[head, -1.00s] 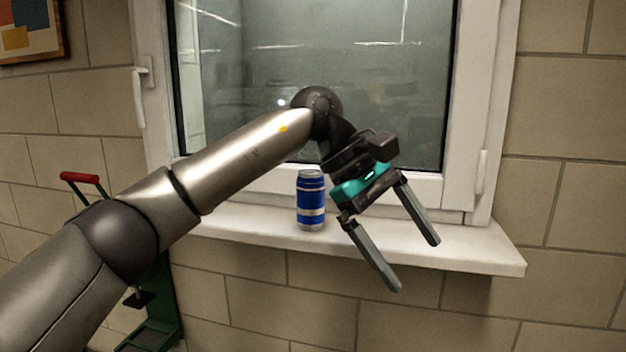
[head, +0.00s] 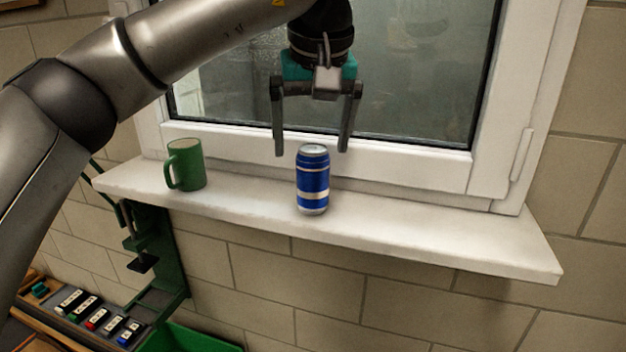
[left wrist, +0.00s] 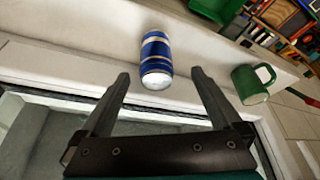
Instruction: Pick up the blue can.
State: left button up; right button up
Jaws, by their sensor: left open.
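The blue can (head: 312,182) with silver bands stands upright on the white windowsill (head: 420,232), near its middle. My left gripper (head: 310,154) is open, pointing down, with its fingertips just above and around the level of the can's top in the head view. In the left wrist view the can (left wrist: 156,58) lies beyond the fingertips, in line with the gap between the two fingers (left wrist: 161,77). Nothing is between the fingers. My right gripper is in no view.
A green mug (head: 187,165) stands on the sill left of the can; it also shows in the left wrist view (left wrist: 250,85). The window frame (head: 400,172) rises behind. The sill right of the can is clear. A green bin (head: 200,338) and a bench with small items are below left.

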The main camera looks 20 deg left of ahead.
aim_at(311, 188)
pick_arm(q)
jog(key=shift+x, duration=1.1)
jog(key=shift+w+f, duration=0.25)
jog(key=shift+f, duration=0.2)
jog(key=x, duration=0.2)
jog(key=p+x, duration=0.1)
jog(key=x, duration=0.1)
jog(key=shift+w+f, duration=0.2)
jog(key=shift+w, duration=0.15)
jog(key=shift+d, duration=0.1)
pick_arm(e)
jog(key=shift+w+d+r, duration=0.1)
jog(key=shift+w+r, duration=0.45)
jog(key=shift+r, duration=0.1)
pick_arm(q)
jog(key=c, duration=1.4)
jog(key=shift+r, duration=0.15)
